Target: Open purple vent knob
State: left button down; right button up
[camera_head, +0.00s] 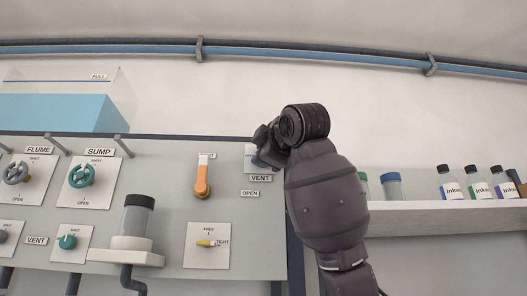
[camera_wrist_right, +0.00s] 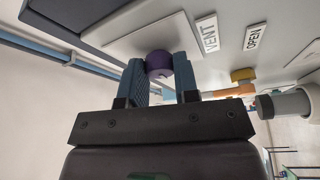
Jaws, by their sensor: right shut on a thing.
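The purple vent knob (camera_wrist_right: 159,64) sits on a pale plate on the board, beside the VENT label (camera_wrist_right: 208,35) and the OPEN label (camera_wrist_right: 255,36) in the right wrist view. My right gripper (camera_wrist_right: 161,76) has its two fingers on either side of the knob and is shut on it. In the head view my right gripper (camera_head: 264,150) is at the board's upper right, above the VENT label, and it and the arm hide the knob. My left gripper is not in view.
The board (camera_head: 170,215) also carries a teal SUMP knob (camera_head: 81,175), a grey FLUME knob (camera_head: 17,172), an orange lever (camera_head: 202,178) and a yellow lever (camera_head: 206,243). A shelf (camera_head: 440,216) with several ink bottles stands at the right.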

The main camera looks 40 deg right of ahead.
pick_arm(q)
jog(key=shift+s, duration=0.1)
pick_arm(e)
jog(key=shift+n, duration=0.3)
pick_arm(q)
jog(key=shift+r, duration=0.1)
pick_arm(e)
jog(key=o, duration=0.9)
jog(key=shift+s, duration=0.15)
pick_arm(q)
jog(key=b, duration=0.1)
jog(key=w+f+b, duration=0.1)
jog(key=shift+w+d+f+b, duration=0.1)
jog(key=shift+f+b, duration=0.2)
jog(key=shift+b, duration=0.1)
pick_arm(e)
jog(key=v, duration=1)
jog(key=shift+s+a+r, duration=0.1)
jog(key=shift+s+r, duration=0.1)
jog(key=shift+s, duration=0.1)
